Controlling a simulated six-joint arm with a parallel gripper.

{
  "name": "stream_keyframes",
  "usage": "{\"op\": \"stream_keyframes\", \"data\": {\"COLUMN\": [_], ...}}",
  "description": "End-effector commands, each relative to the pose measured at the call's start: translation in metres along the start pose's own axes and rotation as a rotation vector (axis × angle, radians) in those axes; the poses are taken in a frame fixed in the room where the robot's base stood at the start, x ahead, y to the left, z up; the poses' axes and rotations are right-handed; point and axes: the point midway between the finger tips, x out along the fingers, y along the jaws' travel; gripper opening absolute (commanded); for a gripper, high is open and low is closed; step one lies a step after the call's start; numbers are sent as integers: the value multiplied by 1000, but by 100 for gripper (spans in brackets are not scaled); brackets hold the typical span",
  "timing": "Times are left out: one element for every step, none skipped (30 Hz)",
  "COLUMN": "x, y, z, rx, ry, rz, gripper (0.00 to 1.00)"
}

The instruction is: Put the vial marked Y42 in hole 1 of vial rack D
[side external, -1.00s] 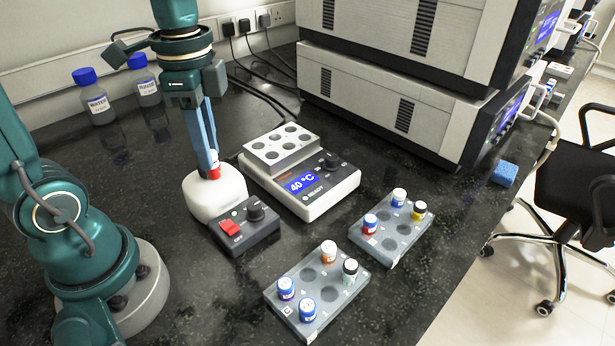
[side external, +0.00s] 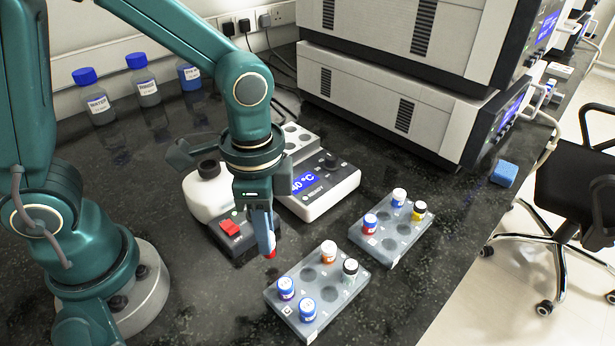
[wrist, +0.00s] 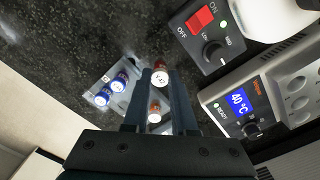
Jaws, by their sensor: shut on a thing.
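In the side view little but red shows below the fingers. The vial is in the air, just left of the near grey rack (side external: 277,297).
A second grey rack (side external: 393,245) with several vials stands behind and to the right. Blue-capped bottles (side external: 145,82) stand at the back left.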

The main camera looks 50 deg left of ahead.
Motion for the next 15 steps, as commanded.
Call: {"op": "stream_keyframes", "data": {"x": [9, 13, 17, 20, 21, 23, 23, 23, 23, 23, 23, 23, 23, 23, 24], "y": [1, 0, 0, 0, 0, 0, 0, 0, 0, 0, 0, 0, 0, 0, 0], "z": [2, 1, 1, 1, 1, 1, 1, 0, 0, 0, 0, 0, 0, 0, 0], "rx": [0, 0, 0, 0, 0, 0, 0, 0, 0, 0, 0, 1, 1, 1, 1], "ry": [-7, -7, -6, -4, -5, -3, -1, 0, 0, 0, 0, 0, 0, 0, -1], "rz": [3, 4, 3, 2, 2, 2, 1, 0, 0, 0, 0, 0, 0, 0, 0], "gripper": [0, 0, 0, 0, 0, 0, 0, 0, 0, 0, 0, 0, 0, 0, 0]}}
